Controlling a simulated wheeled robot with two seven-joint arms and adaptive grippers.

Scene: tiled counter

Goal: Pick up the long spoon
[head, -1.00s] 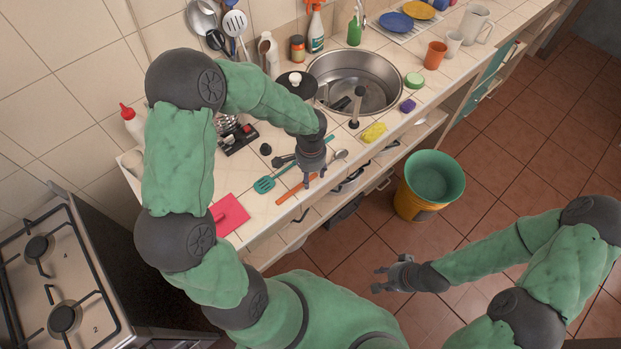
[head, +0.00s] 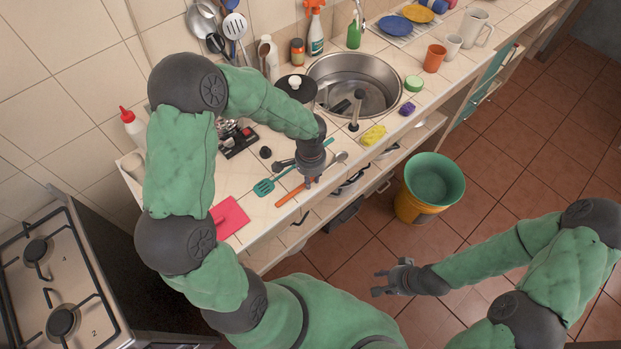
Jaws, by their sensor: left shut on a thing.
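The long spoon has an orange handle (head: 288,198) near the counter's front edge, and its grey bowl (head: 341,157) shows to the upper right of my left gripper. My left gripper (head: 308,183) points down at the spoon's middle and is shut on it; the gripper hides that part. Whether the spoon is clear of the counter cannot be told. My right gripper (head: 380,284) is empty, out over the floor away from the counter, with its fingers apart.
A teal slotted turner (head: 264,187) lies just left of the spoon. A pink board (head: 230,216), a yellow sponge (head: 373,135) and a sink (head: 378,75) are also on the counter. A bucket (head: 435,180) stands on the floor. A stove (head: 55,280) is at the left.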

